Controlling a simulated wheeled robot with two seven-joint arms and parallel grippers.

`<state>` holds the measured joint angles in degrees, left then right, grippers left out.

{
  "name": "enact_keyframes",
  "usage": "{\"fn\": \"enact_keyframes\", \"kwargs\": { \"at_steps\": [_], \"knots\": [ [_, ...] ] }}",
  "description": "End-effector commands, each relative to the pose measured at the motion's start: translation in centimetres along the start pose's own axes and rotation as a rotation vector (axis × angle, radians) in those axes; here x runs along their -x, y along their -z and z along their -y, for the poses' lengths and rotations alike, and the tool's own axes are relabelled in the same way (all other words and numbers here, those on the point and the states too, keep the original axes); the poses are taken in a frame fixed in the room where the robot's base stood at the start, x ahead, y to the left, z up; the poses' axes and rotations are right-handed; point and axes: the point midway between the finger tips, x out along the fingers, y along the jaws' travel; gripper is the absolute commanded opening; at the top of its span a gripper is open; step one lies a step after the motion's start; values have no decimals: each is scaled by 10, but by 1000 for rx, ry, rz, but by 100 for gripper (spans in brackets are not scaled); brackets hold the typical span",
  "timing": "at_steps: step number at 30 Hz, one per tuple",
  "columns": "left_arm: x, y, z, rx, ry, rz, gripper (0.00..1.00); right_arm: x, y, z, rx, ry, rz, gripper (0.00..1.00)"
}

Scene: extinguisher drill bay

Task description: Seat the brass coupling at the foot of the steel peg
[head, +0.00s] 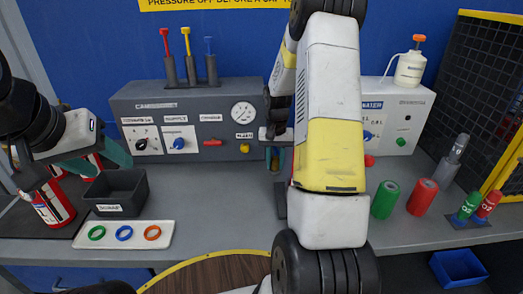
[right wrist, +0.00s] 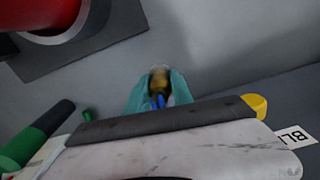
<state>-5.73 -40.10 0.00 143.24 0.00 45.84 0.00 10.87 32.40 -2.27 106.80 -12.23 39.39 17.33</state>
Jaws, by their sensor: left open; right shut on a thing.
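My right gripper shows in the right wrist view (right wrist: 158,100), its teal fingers shut on a small brass piece, which appears to be the brass coupling (right wrist: 159,78). Something blue shows between the fingers. In the head view, my right arm reaches across the middle to the grey panel and hides most of that gripper; a bit of the brass piece (head: 275,163) shows there. I cannot make out the steel peg in either view. My left gripper (head: 98,160) is open, with teal fingers apart, at the left near the black bin.
The black bin (head: 117,190) and a white tray (head: 124,234) with coloured rings stand at the left. A grey panel (head: 190,105) with knobs and gauge stands behind. Green (head: 385,199) and red (head: 422,197) cylinders stand right of my arm. A dark plate (right wrist: 95,40) bears a red thing.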

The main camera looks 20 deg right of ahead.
Motion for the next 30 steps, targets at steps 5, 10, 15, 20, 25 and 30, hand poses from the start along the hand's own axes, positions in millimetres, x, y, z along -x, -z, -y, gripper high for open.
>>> {"fn": "enact_keyframes", "kwargs": {
  "at_steps": [5, 10, 15, 20, 25, 30],
  "knots": [
    [0, 0, 0, 0, 0, 0, 53, -1, 0, 0, 0, 0, 0, 0],
    [0, 0, 0, 0, 0, 0, 53, 0, 0, 0, 0, 0, 0, 32],
    [0, 0, 0, 0, 0, 0, 53, 0, 0, 0, 0, 0, 0, 53],
    [0, 0, 0, 0, 0, 0, 53, 0, 0, 0, 0, 0, 0, 53],
    [0, 0, 0, 0, 0, 0, 53, 6, 0, 0, 0, 0, -1, 53],
    [0, 0, 0, 0, 0, 0, 53, 33, 1, 0, -1, 1, -5, 53]
  ]
}}
